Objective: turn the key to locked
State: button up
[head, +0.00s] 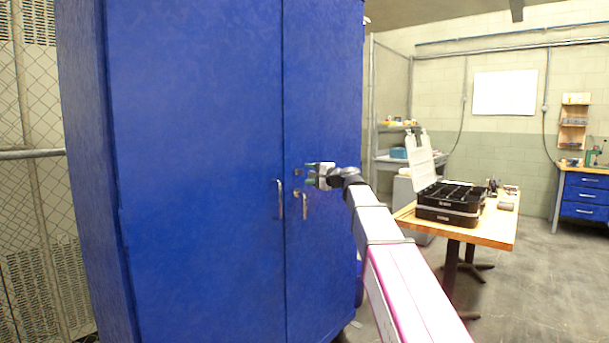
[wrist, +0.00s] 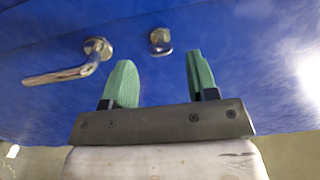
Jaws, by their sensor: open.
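A tall blue cabinet (head: 200,120) has two doors. Its lock (wrist: 160,38) is a small round metal fitting on the right door, and it also shows in the head view (head: 298,172). A darker piece at the lock's lower edge may be the key; its turn position is too small to tell. My gripper (wrist: 160,75) is open and empty, with its two green fingertips apart. The lock appears ahead of the gap between them, apart from both. In the head view my gripper (head: 312,174) is in front of the right door, close beside the lock.
A lever handle (wrist: 65,72) is beside the lock, near one fingertip; it also shows below the lock in the head view (head: 305,203). The left door has a handle (head: 280,198). A wooden table (head: 490,235) with a black case (head: 447,213) stands at right.

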jog(key=v, duration=0.7)
jog(key=s+d+f+n+g+h, duration=0.1)
jog(key=s+d+f+g+h, duration=0.15)
jog(key=f, duration=0.85)
jog(key=s+d+f+n+g+h, duration=0.1)
jog(key=s+f+h, duration=0.15)
jog(key=f, duration=0.85)
jog(key=s+d+f+n+g+h, duration=0.15)
jog(key=s+f, duration=0.25)
jog(key=f, duration=0.7)
jog(key=s+d+f+n+g+h, duration=0.2)
jog(key=s+d+f+g+h, duration=0.1)
jog(key=s+f, duration=0.6)
jog(key=s+d+f+n+g+h, duration=0.2)
jog(key=s+d+f, duration=0.5)
jog(key=f, duration=0.6)
jog(key=s+g+h, duration=0.1)
jog(key=s+h, duration=0.1)
jog(key=shift+s+h, duration=0.3)
jog(key=shift+h, duration=0.05)
jog(key=shift+d, duration=0.15)
